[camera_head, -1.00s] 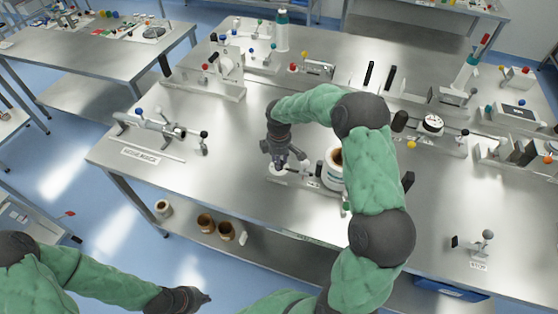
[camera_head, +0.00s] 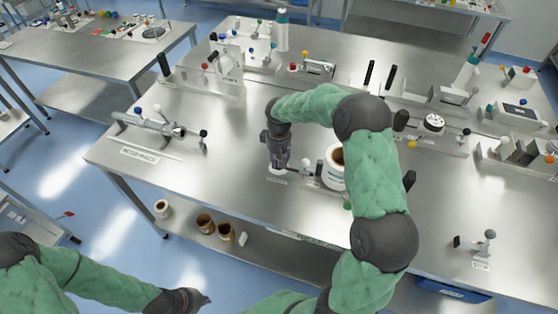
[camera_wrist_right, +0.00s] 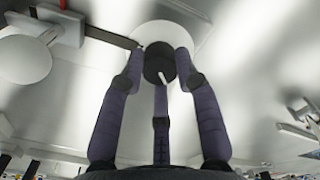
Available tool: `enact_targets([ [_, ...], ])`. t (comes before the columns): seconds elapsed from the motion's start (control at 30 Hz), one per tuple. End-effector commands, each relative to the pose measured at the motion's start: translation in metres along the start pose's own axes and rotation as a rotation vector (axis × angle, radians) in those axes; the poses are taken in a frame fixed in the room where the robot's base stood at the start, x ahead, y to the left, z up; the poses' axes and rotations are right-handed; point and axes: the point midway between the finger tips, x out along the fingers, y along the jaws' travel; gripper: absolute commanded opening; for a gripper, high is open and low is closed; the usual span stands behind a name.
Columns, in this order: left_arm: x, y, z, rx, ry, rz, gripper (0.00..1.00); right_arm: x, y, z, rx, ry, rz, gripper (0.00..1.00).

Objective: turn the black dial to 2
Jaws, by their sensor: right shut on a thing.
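The black dial (camera_wrist_right: 159,60) shows in the right wrist view as a round knob with a white mark, on a pale round plate (camera_wrist_right: 190,32). No numbers are legible there. The three fingers of my right gripper (camera_wrist_right: 160,78) are closed around the dial, with their tips at its sides. In the head view my right gripper (camera_head: 279,168) points down over the pale dial base (camera_head: 277,179) and hides the knob. My left gripper (camera_head: 203,299) hangs empty off the front of the table, low in the picture; its finger opening is unclear.
A clamp-like metal device (camera_head: 155,124) lies on the left of the table (camera_head: 235,125). A small knobbed stand (camera_head: 488,245) is at the front right.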

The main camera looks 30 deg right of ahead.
Motion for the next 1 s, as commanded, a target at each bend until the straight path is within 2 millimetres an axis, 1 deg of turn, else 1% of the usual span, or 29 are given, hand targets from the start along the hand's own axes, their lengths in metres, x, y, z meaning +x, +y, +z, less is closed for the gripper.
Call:
enact_targets([
  [0.2,0.0028,-0.001,-0.0001,0.0,0.0,0.0,0.0,0.0001,0.0003,-0.0006,0.134,0.002,0.001,0.0],
  [0.4,0.0038,-0.0014,-0.0002,0.0,0.0,0.0,0.0,-0.0003,0.0005,-0.0006,0.208,0.002,0.001,0.0],
  [0.63,0.0042,-0.0015,-0.0002,0.0,0.0,0.0,0.0,-0.0006,0.0007,-0.0007,0.24,0.002,0.001,0.0],
  [1.0,0.0042,-0.0015,-0.0002,0.0,0.0,0.0,0.0,-0.0007,0.0008,-0.0007,0.242,0.003,0.001,0.0],
])
